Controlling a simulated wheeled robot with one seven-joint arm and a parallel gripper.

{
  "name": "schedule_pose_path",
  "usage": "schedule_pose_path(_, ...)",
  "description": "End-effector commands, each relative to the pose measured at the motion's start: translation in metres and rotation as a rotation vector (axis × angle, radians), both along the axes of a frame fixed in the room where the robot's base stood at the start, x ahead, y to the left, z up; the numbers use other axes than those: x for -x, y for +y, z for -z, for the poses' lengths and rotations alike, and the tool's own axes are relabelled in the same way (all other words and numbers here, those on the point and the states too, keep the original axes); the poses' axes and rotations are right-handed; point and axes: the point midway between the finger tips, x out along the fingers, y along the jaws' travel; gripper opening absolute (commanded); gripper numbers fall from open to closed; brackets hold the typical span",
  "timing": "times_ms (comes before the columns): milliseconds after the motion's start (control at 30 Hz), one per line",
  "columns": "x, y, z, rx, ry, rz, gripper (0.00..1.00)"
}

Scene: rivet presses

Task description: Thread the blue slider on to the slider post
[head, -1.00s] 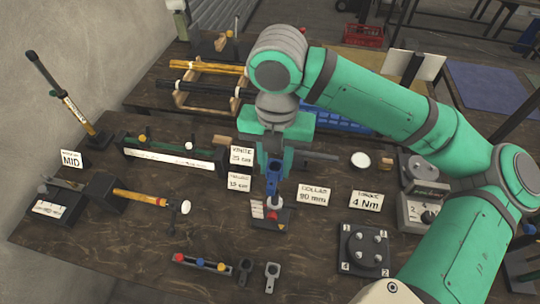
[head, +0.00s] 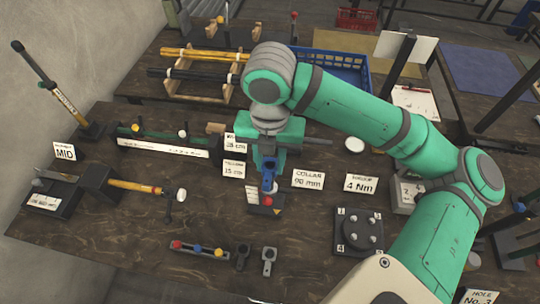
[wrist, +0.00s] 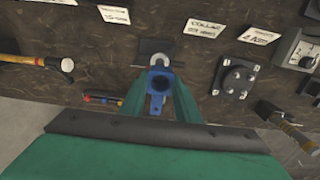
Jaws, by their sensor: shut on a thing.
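My gripper (head: 268,160) is shut on the blue slider (head: 268,182). In the wrist view the slider (wrist: 160,82) sits between the green fingers (wrist: 160,98), with a dark opening facing the camera. The slider is over a small dark base (head: 265,206) with red and yellow marks. A pale grey rounded piece (wrist: 158,59) shows just beyond the slider; whether slider and base touch is unclear. The upright that appears to be the slider post (head: 50,83) is tall and dark with a pale scale, at far left by the MID card (head: 65,152).
Between gripper and post stand a green rail fixture (head: 165,142) and a hammer-like tool (head: 135,186) on a dark block. Cards stand beside the gripper. A dark four-knob plate (head: 358,232) is at right. Bare tabletop lies at front left.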

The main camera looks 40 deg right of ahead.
Motion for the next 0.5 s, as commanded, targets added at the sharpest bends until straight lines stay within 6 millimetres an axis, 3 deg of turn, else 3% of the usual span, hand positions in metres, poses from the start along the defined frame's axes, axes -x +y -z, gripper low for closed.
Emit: schedule_pose_path(500, 0.0002, 0.0004, 0.0077, -0.001, 0.001, 0.000, 0.08)
